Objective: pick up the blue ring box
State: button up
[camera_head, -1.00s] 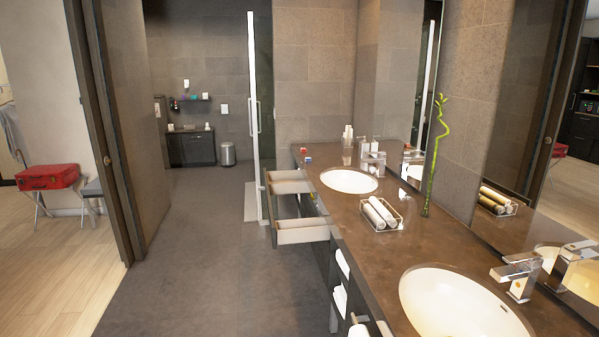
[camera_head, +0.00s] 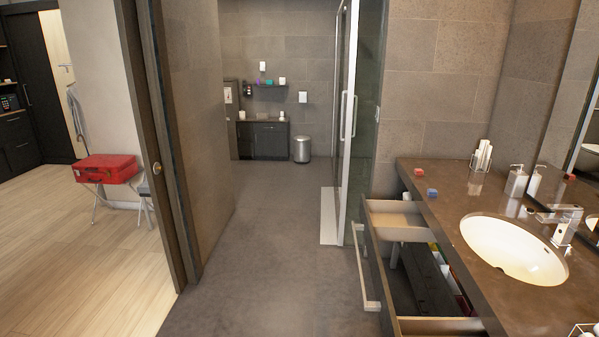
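A small blue box (camera_head: 432,193), which looks like the blue ring box, sits on the brown vanity counter (camera_head: 450,178) near its left edge. A small red box (camera_head: 419,172) sits just behind it, apart from it. The blue box stands to the left of the white oval sink (camera_head: 512,250). My gripper is not in view.
Open drawers (camera_head: 400,220) jut left from the vanity below the blue box, with a long handle (camera_head: 365,270). Soap dispensers (camera_head: 517,181) and rolled towels (camera_head: 483,157) stand behind the sink. Grey floor (camera_head: 270,260) is clear left of the drawers. A red suitcase (camera_head: 106,168) rests on a rack.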

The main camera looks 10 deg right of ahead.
aim_at(432, 192)
jog(key=i+j+z, duration=0.25)
jog(key=i+z, duration=0.15)
jog(key=i, duration=0.55)
jog(key=i+j+z, duration=0.4)
jog(key=i+j, duration=0.15)
jog(key=i, duration=0.4)
jog(key=i+j+z, duration=0.4)
jog(key=i+j, duration=0.4)
jog(key=i+j+z, duration=1.3)
jog(key=j, duration=0.25)
